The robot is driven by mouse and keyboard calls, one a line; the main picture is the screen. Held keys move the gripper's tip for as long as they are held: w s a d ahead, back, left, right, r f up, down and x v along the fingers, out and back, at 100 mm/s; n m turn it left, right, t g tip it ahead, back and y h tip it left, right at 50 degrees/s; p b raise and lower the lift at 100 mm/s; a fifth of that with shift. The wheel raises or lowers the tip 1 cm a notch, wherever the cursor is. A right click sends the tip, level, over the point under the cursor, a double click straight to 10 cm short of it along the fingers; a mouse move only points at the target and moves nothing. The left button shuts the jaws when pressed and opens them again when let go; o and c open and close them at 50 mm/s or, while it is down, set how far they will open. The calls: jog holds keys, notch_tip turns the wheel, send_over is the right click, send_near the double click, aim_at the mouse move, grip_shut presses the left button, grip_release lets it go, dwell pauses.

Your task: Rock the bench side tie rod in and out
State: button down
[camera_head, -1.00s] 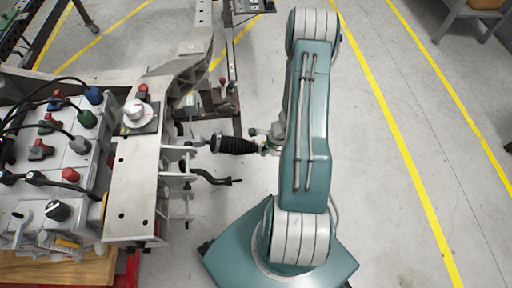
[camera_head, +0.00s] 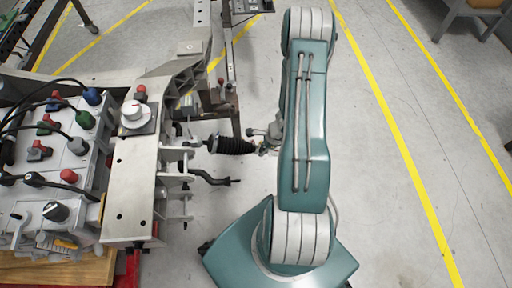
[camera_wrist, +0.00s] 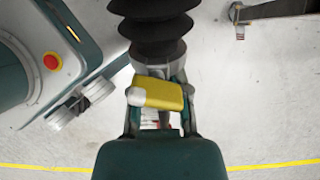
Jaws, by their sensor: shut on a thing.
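The tie rod with a black ribbed boot (camera_head: 231,145) sticks out to the right from the side of the grey chassis fixture (camera_head: 134,190). Its boot also shows at the top of the wrist view (camera_wrist: 153,30). My gripper (camera_head: 264,147) is at the rod's outer end, just right of the boot. In the wrist view my gripper (camera_wrist: 158,76) has its fingers closed around the rod end below the boot. A yellow block (camera_wrist: 158,94) between the fingers covers part of the grip.
A dark bent rod (camera_head: 211,179) juts from the chassis just below the tie rod. A panel with knobs and cables (camera_head: 58,140) stands at the left. A dark metal stand (camera_head: 222,95) is behind the rod.

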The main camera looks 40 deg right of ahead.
jog(key=shift+w+a, duration=0.25)
jog(key=shift+w, duration=0.05)
jog(key=shift+s+d, duration=0.4)
jog(key=shift+d, duration=0.35)
dwell(0.7)
jog(key=shift+w+a+r, duration=0.1)
jog(key=shift+w+a, duration=0.4)
jog(key=shift+a, duration=0.2)
dwell(0.5)
jog(key=shift+s+d, duration=0.2)
jog(key=shift+d, duration=0.1)
dwell(0.6)
jog(key=c, duration=0.6)
grip_release()
jog(key=shift+o, duration=0.8)
jog(key=shift+s+d, duration=0.1)
jog(key=shift+v, duration=3.9)
